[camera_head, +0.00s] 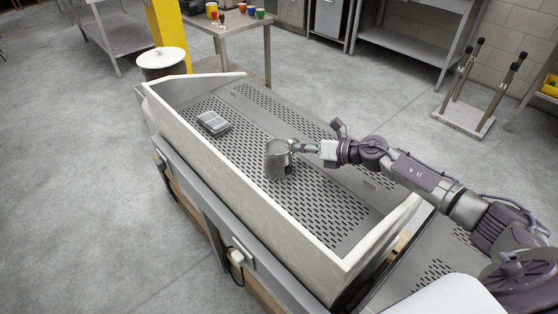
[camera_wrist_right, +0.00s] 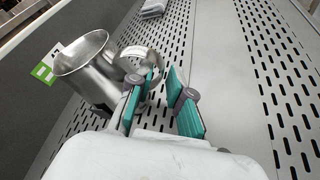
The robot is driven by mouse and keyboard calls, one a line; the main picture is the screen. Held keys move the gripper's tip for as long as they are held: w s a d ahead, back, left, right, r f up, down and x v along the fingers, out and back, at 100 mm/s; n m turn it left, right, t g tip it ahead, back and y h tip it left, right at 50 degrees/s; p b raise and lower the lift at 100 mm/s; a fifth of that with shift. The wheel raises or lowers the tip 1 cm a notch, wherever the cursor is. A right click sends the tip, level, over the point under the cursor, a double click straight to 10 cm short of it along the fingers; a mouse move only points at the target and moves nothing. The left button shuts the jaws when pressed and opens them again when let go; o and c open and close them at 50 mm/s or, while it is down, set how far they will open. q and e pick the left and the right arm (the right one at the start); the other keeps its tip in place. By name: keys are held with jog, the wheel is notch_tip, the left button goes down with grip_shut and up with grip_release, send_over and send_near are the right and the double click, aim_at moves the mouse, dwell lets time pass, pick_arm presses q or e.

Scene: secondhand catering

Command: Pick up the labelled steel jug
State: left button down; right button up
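The steel jug (camera_head: 276,160) stands on the perforated metal surface of the long counter (camera_head: 325,205). In the right wrist view the jug (camera_wrist_right: 88,72) is at the left, with its open mouth showing and a green and white label (camera_wrist_right: 44,73) on its far side. Its loop handle (camera_wrist_right: 140,52) points toward my right gripper (camera_wrist_right: 163,85). The teal-padded fingers are spread, with the left finger overlapping the handle in the picture. I cannot tell whether they touch. In the head view my right gripper (camera_head: 300,147) is at the jug's right side. My left gripper is not in view.
A pale raised wall (camera_head: 240,172) runs along the counter's left side. A white-lidded pot (camera_head: 161,60) stands beyond the far end. Perforated surface around the jug is clear.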

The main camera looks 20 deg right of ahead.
jog(key=shift+w+a, duration=0.1)
jog(key=shift+w, duration=0.05)
grip_shut()
jog(key=shift+r, duration=0.15)
dwell(0.4)
notch_tip(320, 180, up, 2)
jog(key=shift+r+p, duration=0.15)
jog(key=shift+p, duration=1.05)
notch_tip(320, 180, up, 2)
jog(key=shift+r+p, duration=0.1)
jog(key=shift+p, duration=0.85)
jog(key=w+d+r+b, duration=0.2)
jog(key=w+r, duration=0.4)
jog(key=w, duration=0.5)
jog(key=shift+w+d+b, duration=0.15)
jog(key=shift+d+b, duration=0.15)
jog(key=shift+b, duration=0.3)
